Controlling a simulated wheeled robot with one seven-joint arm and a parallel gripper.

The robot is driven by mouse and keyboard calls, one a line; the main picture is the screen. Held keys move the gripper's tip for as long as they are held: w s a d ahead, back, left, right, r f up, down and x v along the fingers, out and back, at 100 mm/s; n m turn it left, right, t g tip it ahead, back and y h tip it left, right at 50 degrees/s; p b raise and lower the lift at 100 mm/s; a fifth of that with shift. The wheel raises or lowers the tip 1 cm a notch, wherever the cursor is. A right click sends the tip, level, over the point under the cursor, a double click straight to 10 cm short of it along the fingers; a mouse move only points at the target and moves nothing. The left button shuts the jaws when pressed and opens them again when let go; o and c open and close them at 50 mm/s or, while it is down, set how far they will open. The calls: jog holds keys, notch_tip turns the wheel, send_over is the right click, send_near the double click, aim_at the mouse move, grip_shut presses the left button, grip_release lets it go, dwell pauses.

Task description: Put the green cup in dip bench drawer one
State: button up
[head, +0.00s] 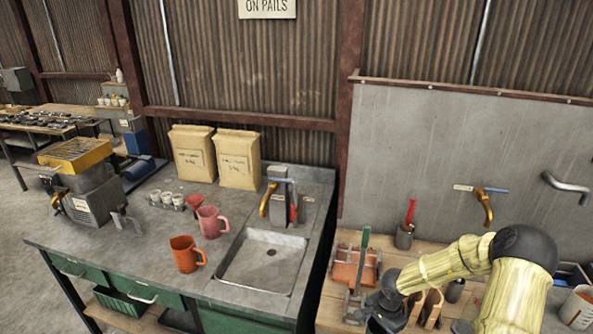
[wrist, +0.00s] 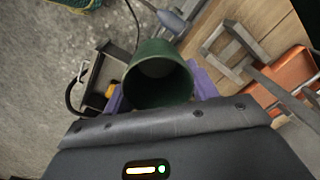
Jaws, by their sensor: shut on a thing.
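The green cup (wrist: 158,80) is between the purple fingers of my gripper (wrist: 159,90) in the wrist view. The gripper is shut on it, and I look into its dark round mouth. In the head view my arm reaches down at the right bench's front edge; the fingers and the cup are not visible there. Two green drawer fronts with pale handles, one at the left (head: 78,270) and one to its right (head: 152,294), sit under the left bench and look shut. I cannot tell which is drawer one.
An orange mug (head: 186,254) and a pink mug (head: 211,222) stand left of the sink (head: 262,262). In the wrist view, an open box or drawer (wrist: 93,84) with a dark handle and something yellow lies left of the cup. Metal brackets and an orange tray (wrist: 287,78) are at right.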

jog(key=s+a+f+n+b, duration=0.1)
jog(key=a+f+n, duration=0.3)
jog(key=a+n, duration=0.4)
jog(key=n, duration=0.3)
jog(key=shift+f+n+g+b, duration=0.3)
dwell(0.9)
